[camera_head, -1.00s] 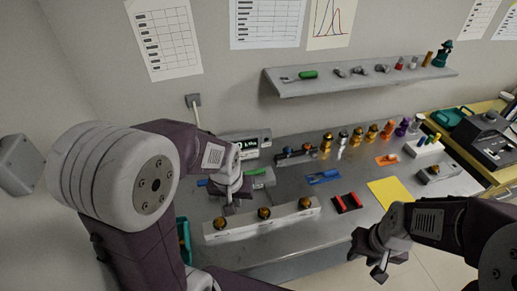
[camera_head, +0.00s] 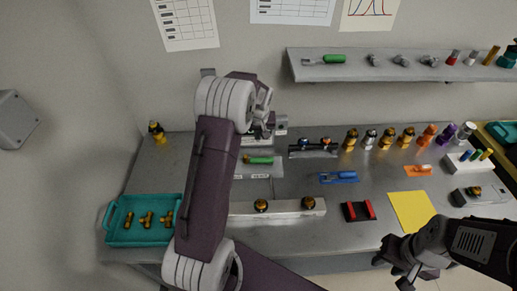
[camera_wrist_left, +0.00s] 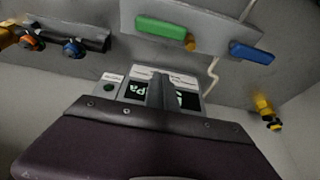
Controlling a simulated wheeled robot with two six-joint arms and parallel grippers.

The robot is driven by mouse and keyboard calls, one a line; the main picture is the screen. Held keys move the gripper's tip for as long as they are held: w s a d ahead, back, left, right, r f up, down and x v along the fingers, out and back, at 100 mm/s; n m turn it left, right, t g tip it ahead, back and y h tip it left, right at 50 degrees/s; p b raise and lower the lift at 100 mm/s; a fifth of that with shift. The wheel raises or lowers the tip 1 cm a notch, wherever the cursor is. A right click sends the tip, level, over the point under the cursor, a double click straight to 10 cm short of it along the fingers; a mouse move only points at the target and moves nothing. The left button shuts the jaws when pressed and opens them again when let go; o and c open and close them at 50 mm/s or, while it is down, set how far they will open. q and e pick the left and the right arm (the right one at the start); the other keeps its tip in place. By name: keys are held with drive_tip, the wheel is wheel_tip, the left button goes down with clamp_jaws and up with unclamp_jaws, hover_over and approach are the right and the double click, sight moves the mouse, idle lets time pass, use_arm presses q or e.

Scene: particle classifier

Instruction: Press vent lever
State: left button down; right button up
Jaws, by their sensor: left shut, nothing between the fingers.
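A green-handled lever (camera_head: 258,160) lies on a grey panel (camera_head: 262,172) on the bench; it also shows in the left wrist view (camera_wrist_left: 165,32). A blue-handled lever (camera_wrist_left: 252,53) is beside it on that panel, hidden behind my arm in the head view. I cannot read which is the vent lever. My left gripper (camera_head: 264,124) is shut and empty, above the bench just behind the green lever, in front of a display box (camera_wrist_left: 190,98). Its closed fingers (camera_wrist_left: 162,85) show in the wrist view, apart from both levers. My right gripper (camera_head: 393,270) is open and empty at the front right.
A white block (camera_head: 290,212) with amber-topped pieces stands in front of the panel. A teal tray (camera_head: 120,238) with brass fittings is at left. A black rack (camera_head: 312,150), blue tool (camera_head: 338,177), red-black holder (camera_head: 358,211) and yellow sheet (camera_head: 408,205) lie right. A shelf (camera_head: 400,70) overhangs behind.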

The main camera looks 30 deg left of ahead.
sight(262, 162)
use_arm(q)
drive_tip(key=p+x, duration=0.1)
drive_tip(key=x, duration=0.9)
drive_tip(key=s, duration=0.1)
drive_tip(key=s+d, duration=0.1)
drive_tip(key=s, duration=0.2)
drive_tip(key=shift+d+r+p, duration=0.3)
drive_tip(key=shift+d+p, duration=0.1)
drive_tip(key=shift+w+f, duration=0.1)
drive_tip(key=shift+w, duration=0.05)
